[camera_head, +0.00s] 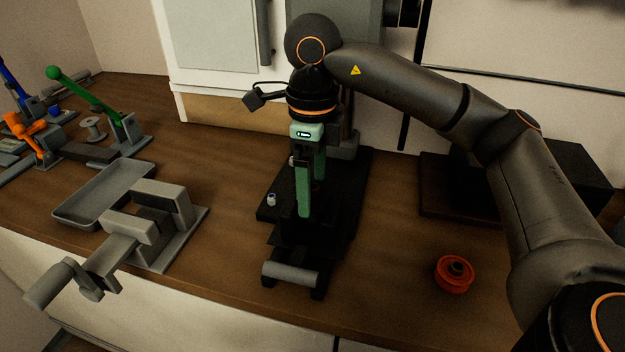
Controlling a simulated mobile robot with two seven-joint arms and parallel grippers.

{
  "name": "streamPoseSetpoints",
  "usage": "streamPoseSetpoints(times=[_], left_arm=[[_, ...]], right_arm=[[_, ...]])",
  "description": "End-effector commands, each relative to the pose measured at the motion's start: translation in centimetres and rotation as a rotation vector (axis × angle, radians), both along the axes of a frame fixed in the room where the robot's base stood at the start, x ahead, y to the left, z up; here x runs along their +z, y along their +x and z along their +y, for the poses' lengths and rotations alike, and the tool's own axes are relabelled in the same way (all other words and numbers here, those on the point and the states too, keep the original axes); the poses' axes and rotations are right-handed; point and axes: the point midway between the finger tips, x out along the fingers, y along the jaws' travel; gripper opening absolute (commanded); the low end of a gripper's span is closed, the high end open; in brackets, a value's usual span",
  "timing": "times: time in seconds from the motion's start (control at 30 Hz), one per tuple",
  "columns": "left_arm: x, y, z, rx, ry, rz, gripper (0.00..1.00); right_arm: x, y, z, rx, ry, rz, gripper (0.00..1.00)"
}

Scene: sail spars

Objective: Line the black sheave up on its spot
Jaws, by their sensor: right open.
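My right gripper (311,198) points down over a black fixture (345,205) at the middle of the bench. Its two green fingers are apart. I cannot make out the black sheave; dark parts under and behind the fingers blend together, and the gripper hides part of the fixture. I cannot tell whether anything stands between the fingers. A small silver and blue piece (271,199) stands on the fixture's left side. My left gripper does not show.
A grey vise (160,225) and a grey tray (105,192) lie to the left. A red-orange wheel with a dark centre (455,273) rests at the right. Green and orange levered clamps and a pale spool (93,128) stand far left. Bare wood lies between fixture and wheel.

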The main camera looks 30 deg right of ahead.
Motion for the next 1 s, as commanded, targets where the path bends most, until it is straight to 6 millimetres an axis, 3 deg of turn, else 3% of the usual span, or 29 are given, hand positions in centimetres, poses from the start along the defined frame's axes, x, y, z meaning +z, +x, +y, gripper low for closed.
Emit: streamPoseSetpoints(times=[0.27,0.83,1.0], left_arm=[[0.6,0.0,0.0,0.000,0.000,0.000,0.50],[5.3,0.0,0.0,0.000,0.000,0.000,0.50],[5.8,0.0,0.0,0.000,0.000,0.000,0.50]], right_arm=[[0.7,0.0,0.0,0.000,0.001,-0.001,0.99],[6.5,0.0,0.0,0.000,0.001,-0.001,0.99],[7.2,0.0,0.0,0.000,0.000,0.000,0.99]])
